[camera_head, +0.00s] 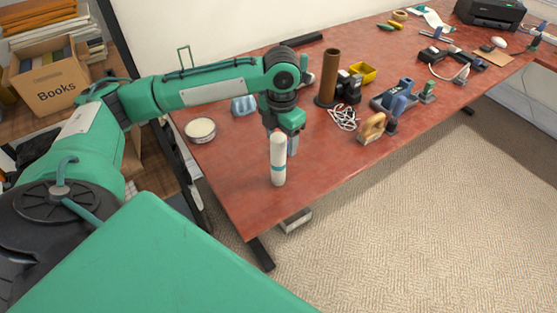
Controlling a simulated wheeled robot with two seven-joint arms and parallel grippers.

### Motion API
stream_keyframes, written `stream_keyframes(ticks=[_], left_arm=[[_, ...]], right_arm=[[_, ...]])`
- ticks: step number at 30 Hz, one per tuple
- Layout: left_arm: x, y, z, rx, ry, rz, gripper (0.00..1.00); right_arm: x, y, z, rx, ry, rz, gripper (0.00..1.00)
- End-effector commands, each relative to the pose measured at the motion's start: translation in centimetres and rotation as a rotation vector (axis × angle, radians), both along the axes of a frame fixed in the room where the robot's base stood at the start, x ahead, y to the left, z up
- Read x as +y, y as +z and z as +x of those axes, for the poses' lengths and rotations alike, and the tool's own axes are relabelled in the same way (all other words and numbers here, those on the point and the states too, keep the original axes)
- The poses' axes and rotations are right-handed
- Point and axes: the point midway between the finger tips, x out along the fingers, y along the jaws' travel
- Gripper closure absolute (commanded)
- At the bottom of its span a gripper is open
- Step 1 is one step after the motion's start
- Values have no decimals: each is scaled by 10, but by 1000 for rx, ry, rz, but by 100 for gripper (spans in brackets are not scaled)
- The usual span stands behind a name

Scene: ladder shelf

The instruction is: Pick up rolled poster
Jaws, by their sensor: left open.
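The rolled poster (278,164) is a white upright tube with a teal band, standing on the red table near its front edge. My left gripper (282,136) points down at the top of the poster. Its fingers are open; one finger shows behind and to the right of the tube. The near part of the tube overlaps the gripper in the picture, so I cannot tell whether the fingers touch it. My right gripper is not in view.
Right of the poster stand a brown cylinder (328,78), a white cable (342,118), a wooden-handled tool (373,128) and a blue tool (396,97). A round white-topped tin (200,130) sits left. The tabletop (235,185) around the poster is clear.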

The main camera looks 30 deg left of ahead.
Motion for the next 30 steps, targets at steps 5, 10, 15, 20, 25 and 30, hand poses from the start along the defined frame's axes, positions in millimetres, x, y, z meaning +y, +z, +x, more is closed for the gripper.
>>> stream_keyframes(ticks=[5,10,15,20,25,30], left_arm=[[9,-28,-3,5,3,2,37],[7,-45,-3,3,0,2,37],[7,-47,-3,2,0,1,37],[7,-47,-3,2,0,1,53],[7,-47,-3,1,0,1,86],[7,-46,-2,1,0,1,86]], right_arm=[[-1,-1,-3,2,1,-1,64],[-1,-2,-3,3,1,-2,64],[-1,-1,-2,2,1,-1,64],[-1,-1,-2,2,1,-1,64],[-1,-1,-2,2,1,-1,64],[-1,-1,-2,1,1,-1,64]])
